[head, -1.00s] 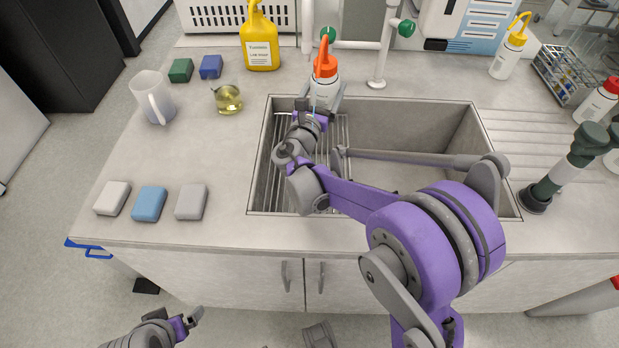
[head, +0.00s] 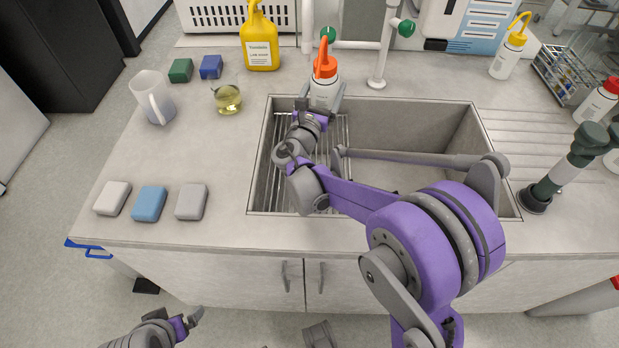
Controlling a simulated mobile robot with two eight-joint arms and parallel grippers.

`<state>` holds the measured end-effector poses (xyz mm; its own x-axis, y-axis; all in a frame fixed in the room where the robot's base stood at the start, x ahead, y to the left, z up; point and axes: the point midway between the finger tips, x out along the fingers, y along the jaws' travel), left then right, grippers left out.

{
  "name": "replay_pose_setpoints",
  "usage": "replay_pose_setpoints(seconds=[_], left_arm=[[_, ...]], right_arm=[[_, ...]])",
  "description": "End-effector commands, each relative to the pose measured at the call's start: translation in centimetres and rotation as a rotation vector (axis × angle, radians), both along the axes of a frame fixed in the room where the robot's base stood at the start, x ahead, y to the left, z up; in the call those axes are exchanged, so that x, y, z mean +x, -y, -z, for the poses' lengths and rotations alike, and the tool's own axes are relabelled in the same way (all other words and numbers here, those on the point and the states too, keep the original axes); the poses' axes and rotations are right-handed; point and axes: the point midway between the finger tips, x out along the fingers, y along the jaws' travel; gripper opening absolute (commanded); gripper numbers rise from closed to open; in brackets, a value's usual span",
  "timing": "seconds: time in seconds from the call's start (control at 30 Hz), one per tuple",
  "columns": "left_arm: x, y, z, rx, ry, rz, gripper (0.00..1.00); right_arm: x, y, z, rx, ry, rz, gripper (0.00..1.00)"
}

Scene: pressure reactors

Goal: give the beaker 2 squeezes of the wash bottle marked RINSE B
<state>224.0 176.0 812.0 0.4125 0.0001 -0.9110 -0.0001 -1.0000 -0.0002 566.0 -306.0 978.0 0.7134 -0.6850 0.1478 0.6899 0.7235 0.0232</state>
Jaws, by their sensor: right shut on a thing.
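A white wash bottle with an orange cap and spout (head: 325,68) stands upright behind the sink's back edge. Its label is too small to read. My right gripper (head: 322,104) is shut on the bottle's body, one finger on each side; the arm hides the lower part. A small clear glass beaker (head: 228,100) with yellow liquid stands on the counter to the left of the bottle, apart from it. My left gripper (head: 197,317) is low in front of the cabinet, empty; its finger gap is unclear.
A sink (head: 420,120) lies under my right arm. A yellow bottle (head: 260,45) stands behind the beaker, a white jug (head: 154,100) to its left. Several sponges and blocks lie on the left counter. Yellow-capped (head: 508,58) and red-capped (head: 597,100) bottles stand at right.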

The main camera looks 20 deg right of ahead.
Motion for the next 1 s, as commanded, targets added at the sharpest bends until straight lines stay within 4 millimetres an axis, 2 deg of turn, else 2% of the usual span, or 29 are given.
replay_pose_setpoints(seconds=[0.47, 1.0], left_arm=[[0.0, 0.0, -0.3, 0.000, 0.001, 0.000, 1.00], [0.3, 0.0, -3.8, 0.000, 0.012, 0.000, 1.00]], right_arm=[[0.0, 0.0, -0.4, -0.001, 0.001, 0.000, 0.62], [0.0, 0.0, -5.1, -0.001, 0.001, 0.000, 0.62]])
